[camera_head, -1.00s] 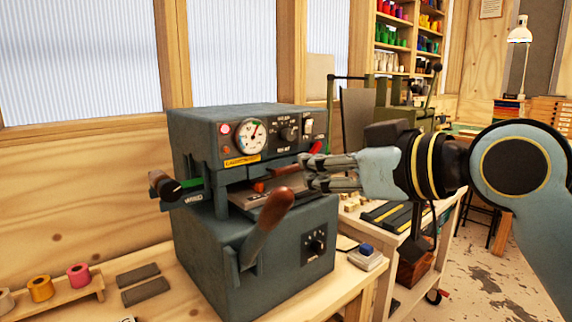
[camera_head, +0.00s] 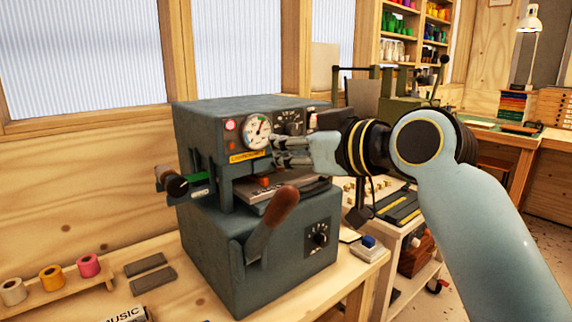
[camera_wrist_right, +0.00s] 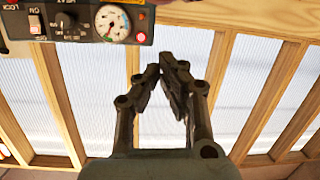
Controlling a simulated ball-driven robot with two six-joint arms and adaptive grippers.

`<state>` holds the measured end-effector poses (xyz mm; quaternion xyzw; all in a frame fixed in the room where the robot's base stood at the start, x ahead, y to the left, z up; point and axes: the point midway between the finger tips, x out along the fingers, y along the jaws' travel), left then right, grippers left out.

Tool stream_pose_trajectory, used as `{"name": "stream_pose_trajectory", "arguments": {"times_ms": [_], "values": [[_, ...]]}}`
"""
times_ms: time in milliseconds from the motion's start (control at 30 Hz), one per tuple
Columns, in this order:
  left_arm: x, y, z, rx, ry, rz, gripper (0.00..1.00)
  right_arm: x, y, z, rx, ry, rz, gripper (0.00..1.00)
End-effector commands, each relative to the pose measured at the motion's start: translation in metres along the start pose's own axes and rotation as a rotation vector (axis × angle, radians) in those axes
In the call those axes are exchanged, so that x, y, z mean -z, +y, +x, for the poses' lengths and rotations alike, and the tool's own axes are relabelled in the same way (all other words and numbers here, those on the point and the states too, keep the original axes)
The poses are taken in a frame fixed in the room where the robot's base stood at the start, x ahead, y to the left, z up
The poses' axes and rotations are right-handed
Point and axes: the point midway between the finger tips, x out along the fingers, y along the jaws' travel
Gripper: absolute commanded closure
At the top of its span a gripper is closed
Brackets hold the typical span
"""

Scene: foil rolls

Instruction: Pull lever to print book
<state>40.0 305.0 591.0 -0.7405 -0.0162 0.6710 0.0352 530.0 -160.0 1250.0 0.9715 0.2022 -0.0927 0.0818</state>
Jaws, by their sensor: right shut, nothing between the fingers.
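The grey-blue press (camera_head: 205,240) stands on the wooden bench. Its lever has a brown wooden handle (camera_head: 284,207) that tilts up and to the right on the front of the lower body. A small orange-red piece (camera_head: 264,182) lies on the plate in the press opening. My right gripper (camera_head: 277,152) is shut and empty, in front of the press's upper face, just right of the gauge (camera_head: 257,132) and above the lever handle. In the right wrist view my gripper (camera_wrist_right: 172,62) has its fingertips together, with the press's control panel (camera_wrist_right: 90,22) at upper left. My left gripper is not in view.
Foil rolls in white, yellow (camera_head: 52,278) and pink sit on a wooden rack at left. Two dark grey blocks (camera_head: 150,270) and a sign reading MUSIC (camera_head: 125,314) lie nearby. A blue-topped box (camera_head: 370,246) sits right of the press. A cart (camera_head: 425,262) stands beyond it.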

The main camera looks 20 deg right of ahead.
Motion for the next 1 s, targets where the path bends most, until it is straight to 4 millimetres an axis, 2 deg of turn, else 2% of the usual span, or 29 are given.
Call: {"name": "stream_pose_trajectory", "arguments": {"times_ms": [133, 200, 400, 833, 1000], "values": [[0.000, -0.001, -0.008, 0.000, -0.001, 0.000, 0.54, 0.003, -0.001, 0.031, 0.002, 0.001, 0.003, 1.00], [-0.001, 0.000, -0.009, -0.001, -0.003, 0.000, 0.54, -0.014, 0.000, 0.023, 0.000, -0.006, -0.002, 1.00], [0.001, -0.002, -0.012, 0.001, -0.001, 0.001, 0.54, -0.033, 0.000, 0.016, 0.000, -0.001, -0.002, 1.00], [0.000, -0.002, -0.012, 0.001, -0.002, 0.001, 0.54, -0.038, 0.000, 0.014, -0.001, 0.000, -0.001, 1.00], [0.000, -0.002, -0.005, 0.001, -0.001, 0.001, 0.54, -0.042, 0.002, 0.014, -0.002, 0.011, -0.003, 1.00]]}}
